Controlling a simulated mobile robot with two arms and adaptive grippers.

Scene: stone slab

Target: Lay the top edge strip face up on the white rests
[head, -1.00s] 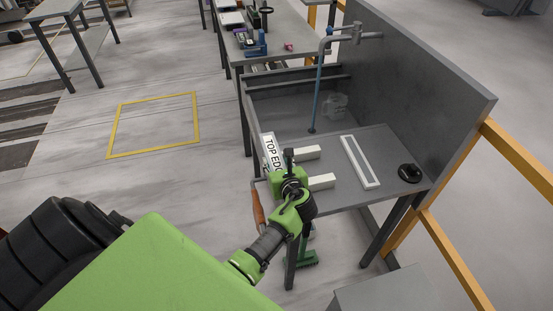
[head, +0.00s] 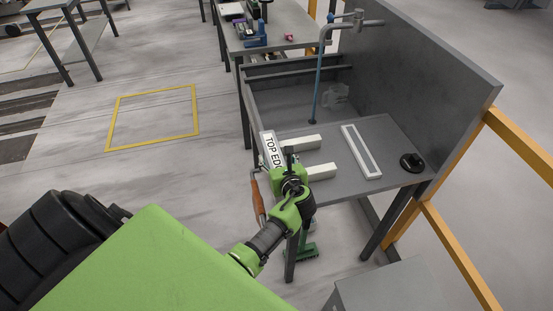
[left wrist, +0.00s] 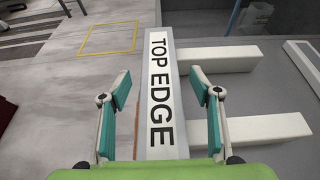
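The top edge strip (head: 269,143) is a long white bar with black "TOP EDGE" lettering facing up. It is at the left side of the bench, by the left ends of two white rests (head: 303,142) (head: 322,171). In the left wrist view the strip (left wrist: 160,90) runs lengthwise between the fingers of my left gripper (left wrist: 160,87). The fingers are open, with a visible gap on each side of the strip. The strip hides the rests' left ends; I cannot tell whether it touches them. My right gripper is not in view.
A white rectangular frame (head: 350,137) lies right of the rests on the grey bench (head: 386,138), with a black round object (head: 411,162) beyond it. A blue post (head: 317,93) stands at the back. A grey panel (head: 420,85) walls the right side.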

